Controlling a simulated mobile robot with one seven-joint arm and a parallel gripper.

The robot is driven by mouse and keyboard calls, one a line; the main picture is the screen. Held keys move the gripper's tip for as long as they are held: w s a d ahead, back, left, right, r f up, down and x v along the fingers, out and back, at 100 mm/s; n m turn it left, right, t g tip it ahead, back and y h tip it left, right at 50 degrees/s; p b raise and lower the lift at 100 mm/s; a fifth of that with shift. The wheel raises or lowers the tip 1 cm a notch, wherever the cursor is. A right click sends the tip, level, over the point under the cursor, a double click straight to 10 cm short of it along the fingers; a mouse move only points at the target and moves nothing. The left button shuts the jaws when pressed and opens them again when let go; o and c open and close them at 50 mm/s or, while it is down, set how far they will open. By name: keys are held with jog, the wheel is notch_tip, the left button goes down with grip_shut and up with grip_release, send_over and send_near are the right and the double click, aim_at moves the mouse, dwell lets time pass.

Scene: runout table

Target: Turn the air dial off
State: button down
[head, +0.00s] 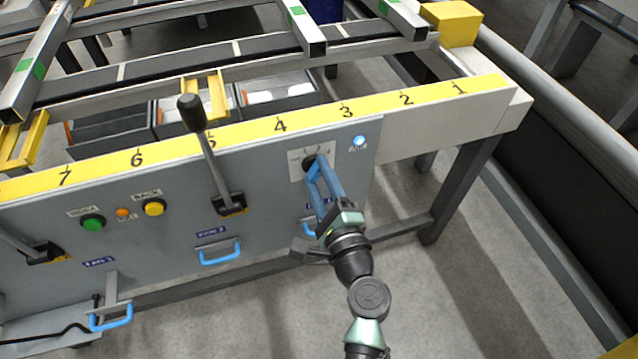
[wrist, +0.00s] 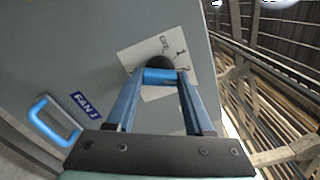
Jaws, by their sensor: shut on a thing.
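The air dial (head: 312,158) is a dark round knob on a white marked plate (head: 297,170), on the right part of the grey panel. It also shows in the wrist view as a black knob (wrist: 158,62), with the plate (wrist: 135,57) tilted in the picture. My gripper (head: 317,172) reaches up to the dial, its two blue fingers at either side of the knob. In the wrist view my gripper (wrist: 161,77) is shut on the dial. The fingers hide much of the knob, so its pointer setting cannot be read.
A blue lamp (head: 360,141) glows right of the dial. A black lever (head: 207,150) stands up to the left. Blue handles (head: 220,252) stick out below, one also in the wrist view (wrist: 50,124). Green (head: 93,223) and yellow (head: 153,207) buttons sit further left. Open floor lies in front.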

jog(key=n+b, duration=0.1)
jog(key=n, duration=0.1)
jog(key=n+b, duration=0.2)
jog(key=shift+f+n, duration=0.2)
jog(key=shift+n, duration=0.1)
jog(key=n+b, duration=0.4)
jog(key=shift+n, duration=0.3)
jog(key=n+b, duration=0.3)
jog(key=n, duration=0.1)
jog(key=shift+r+n+b, duration=0.1)
jog(key=shift+n+b, duration=1.35)
jog(key=shift+n, duration=0.45)
jog(key=shift+c, duration=1.4)
grip_release()
jog(key=shift+r, duration=0.1)
jog(key=p+v, duration=0.1)
jog(key=v, duration=1.2)
